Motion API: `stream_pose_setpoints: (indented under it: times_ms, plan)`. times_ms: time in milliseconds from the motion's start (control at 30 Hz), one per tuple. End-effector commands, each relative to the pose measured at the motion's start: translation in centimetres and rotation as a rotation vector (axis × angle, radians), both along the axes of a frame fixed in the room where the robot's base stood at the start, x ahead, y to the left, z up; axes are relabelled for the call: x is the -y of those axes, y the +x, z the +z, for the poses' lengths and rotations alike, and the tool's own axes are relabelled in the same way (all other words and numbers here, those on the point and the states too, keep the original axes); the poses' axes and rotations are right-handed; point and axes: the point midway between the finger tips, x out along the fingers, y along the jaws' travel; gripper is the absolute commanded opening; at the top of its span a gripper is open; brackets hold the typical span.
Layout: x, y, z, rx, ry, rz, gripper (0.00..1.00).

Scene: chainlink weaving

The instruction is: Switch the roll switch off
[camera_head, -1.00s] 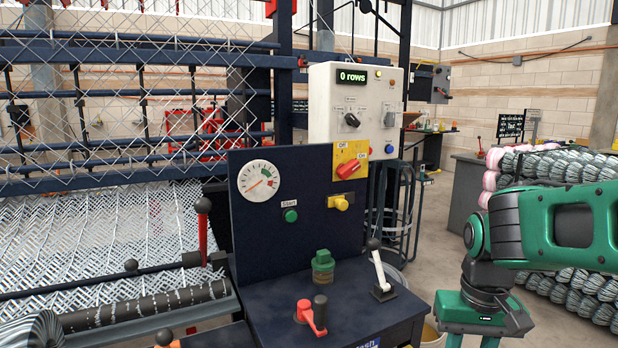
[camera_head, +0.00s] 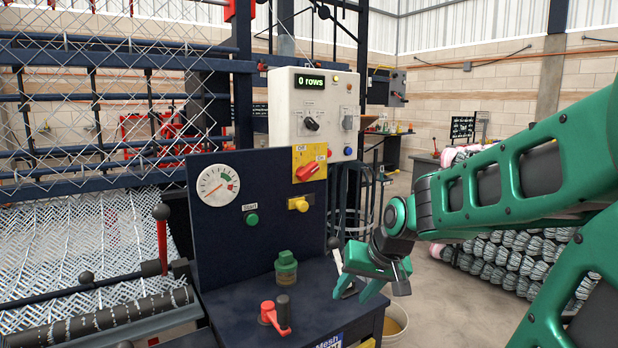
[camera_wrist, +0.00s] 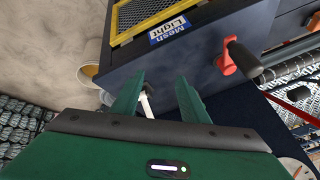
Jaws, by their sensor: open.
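I cannot read which control is labelled roll. The dark blue console (camera_head: 262,218) has a red rotary knob (camera_head: 307,171) on a yellow plate marked OFF and ON; its handle slants up right towards ON. A white lever (camera_head: 337,258) with a dark knob stands at the console's right edge, partly hidden by my gripper. My gripper (camera_head: 352,285) is open and empty beside this lever. In the wrist view the white lever (camera_wrist: 147,103) shows between or just beyond the open fingers (camera_wrist: 157,88); contact cannot be told.
A green button (camera_head: 252,219), a yellow knob (camera_head: 299,204), a gauge (camera_head: 218,186), a green-capped jar (camera_head: 286,268) and a red lever with dark grip (camera_head: 276,314) are on the console. A white box (camera_head: 312,120) reading "0 rows" stands behind. A bucket (camera_head: 396,322) is on the floor.

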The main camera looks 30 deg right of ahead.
Motion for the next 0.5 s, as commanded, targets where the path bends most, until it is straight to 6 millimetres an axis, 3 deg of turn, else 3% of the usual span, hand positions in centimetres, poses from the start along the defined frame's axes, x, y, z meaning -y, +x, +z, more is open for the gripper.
stream_pose_setpoints:
  times_ms: [33,100,200,333,500]
  plan:
    - [0.6,3.0,1.2,0.098,0.022,-0.018,0.41]
    - [1.0,6.9,3.4,0.249,0.067,-0.038,0.41]
    - [1.9,11.6,7.5,0.464,0.148,-0.077,0.41]
    - [3.4,15.4,13.0,0.712,0.269,-0.136,0.41]
    - [5.6,17.1,18.3,0.93,0.396,-0.199,0.41]
